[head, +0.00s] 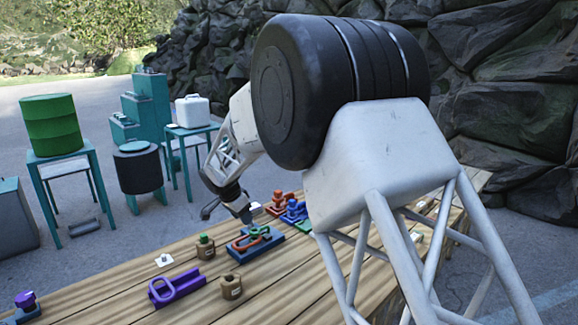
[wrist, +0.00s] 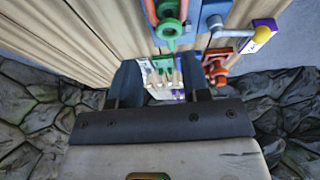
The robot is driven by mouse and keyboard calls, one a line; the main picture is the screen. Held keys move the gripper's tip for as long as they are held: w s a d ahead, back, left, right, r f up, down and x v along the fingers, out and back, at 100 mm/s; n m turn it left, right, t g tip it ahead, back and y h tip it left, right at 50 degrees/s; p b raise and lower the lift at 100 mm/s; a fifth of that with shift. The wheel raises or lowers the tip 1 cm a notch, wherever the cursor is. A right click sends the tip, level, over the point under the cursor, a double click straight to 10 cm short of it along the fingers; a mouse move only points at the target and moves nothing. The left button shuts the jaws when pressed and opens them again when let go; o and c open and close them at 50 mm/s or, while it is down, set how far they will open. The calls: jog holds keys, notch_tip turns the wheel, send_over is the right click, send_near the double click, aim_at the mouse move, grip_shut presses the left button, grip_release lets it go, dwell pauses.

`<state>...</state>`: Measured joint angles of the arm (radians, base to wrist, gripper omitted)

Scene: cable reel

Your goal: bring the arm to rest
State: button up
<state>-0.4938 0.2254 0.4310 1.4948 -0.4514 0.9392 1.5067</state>
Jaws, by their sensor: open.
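Beyond the fingers, a green ring-ended part (wrist: 170,28) and a blue piece (wrist: 211,12) show on the bench. The contact between fingertips and the things below cannot be told in the head view, where my arm hides part of the bench.
Orange (head: 284,203) and blue (head: 294,212) fixtures stand beyond. A green drum (head: 51,124) and teal tables stand left; rocks (head: 500,90) rise behind.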

jog(key=s+d+r+n, duration=0.1)
jog(key=s+d+r, duration=0.4)
jog(key=s+d, duration=0.25)
jog(key=s+d+r+n+y, duration=0.1)
jog(key=s+d+r+n, duration=0.1)
jog(key=s+d+r, duration=0.45)
jog(key=s+d+r+n, duration=0.1)
jog(key=s+d+r, duration=0.2)
jog(key=s+d, duration=0.65)
jog(key=s+d+f+n, duration=0.1)
jog(key=s+d, duration=0.3)
jog(key=s, duration=0.5)
jog(key=s+d+f+n+y, duration=0.1)
jog(key=s+d+n, duration=0.1)
jog(key=s+d, duration=0.3)
jog(key=s+d+f+n, duration=0.1)
jog(key=s+d, duration=0.3)
jog(key=s, duration=1)
jog(key=shift+d+y, duration=0.2)
jog(key=shift+y, duration=0.2)
